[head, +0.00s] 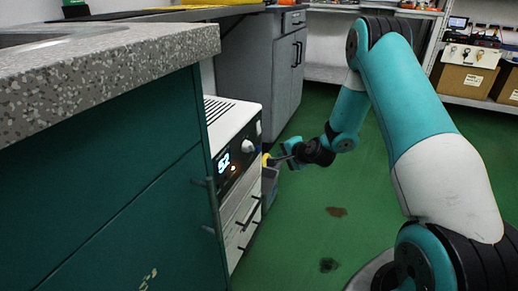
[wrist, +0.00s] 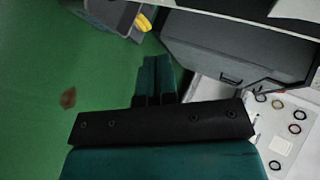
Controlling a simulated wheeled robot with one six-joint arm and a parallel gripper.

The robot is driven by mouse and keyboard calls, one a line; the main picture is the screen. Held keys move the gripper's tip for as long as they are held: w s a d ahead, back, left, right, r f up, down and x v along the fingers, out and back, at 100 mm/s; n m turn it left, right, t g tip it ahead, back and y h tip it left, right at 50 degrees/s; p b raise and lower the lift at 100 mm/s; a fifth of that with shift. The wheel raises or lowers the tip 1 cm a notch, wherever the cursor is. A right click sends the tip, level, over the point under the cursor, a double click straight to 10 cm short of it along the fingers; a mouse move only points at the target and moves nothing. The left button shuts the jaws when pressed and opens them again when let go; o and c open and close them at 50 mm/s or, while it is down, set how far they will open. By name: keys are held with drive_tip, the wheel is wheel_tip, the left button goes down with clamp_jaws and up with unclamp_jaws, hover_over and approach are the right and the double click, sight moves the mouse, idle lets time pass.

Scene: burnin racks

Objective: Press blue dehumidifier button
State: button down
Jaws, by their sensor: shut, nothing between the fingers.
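A white boxy appliance (head: 236,113) with a vented top stands beyond the teal cabinet in the head view. Its dark front panel has a glowing blue "52" display (head: 223,163) and a small orange light (head: 233,168). I see this panel at a steep angle and cannot make out a blue button on it. My gripper (head: 288,160) is to the right of the panel, apart from it, above the green floor. In the wrist view, my teal fingers (wrist: 156,78) are together and empty; the display is not visible there.
A speckled countertop (head: 110,75) on a teal cabinet (head: 110,190) fills the left. A grey bin (head: 269,188) with something yellow (head: 265,160) is close to my gripper. A grey cabinet (head: 268,65) stands behind. Cardboard boxes (head: 465,80) sit on shelves at right. The green floor is mostly open.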

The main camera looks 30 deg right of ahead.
sight(258, 150)
drive_tip(key=shift+w+a+p, duration=0.35)
drive_tip(key=shift+w+a, duration=0.35)
drive_tip(key=shift+w, duration=0.2)
drive_tip(key=shift+w+a+p, duration=0.3)
drive_tip(key=shift+w+a, duration=0.35)
drive_tip(key=shift+w, duration=0.2)
drive_tip(key=shift+w+a, duration=0.1)
drive_tip(key=shift+w, duration=0.05)
idle(0.7)
drive_tip(key=shift+w+a, duration=0.2)
drive_tip(key=shift+w+a+p, duration=0.1)
drive_tip(key=shift+w+p, duration=0.1)
drive_tip(key=shift+p, duration=0.1)
idle(0.4)
drive_tip(key=shift+w+a+r, duration=0.15)
drive_tip(key=shift+w+a, duration=0.15)
drive_tip(key=shift+w, duration=0.05)
idle(0.3)
drive_tip(key=shift+w+a, duration=0.1)
drive_tip(key=shift+a, duration=0.1)
drive_tip(key=shift+s+d, duration=0.85)
drive_tip(key=shift+s, duration=0.05)
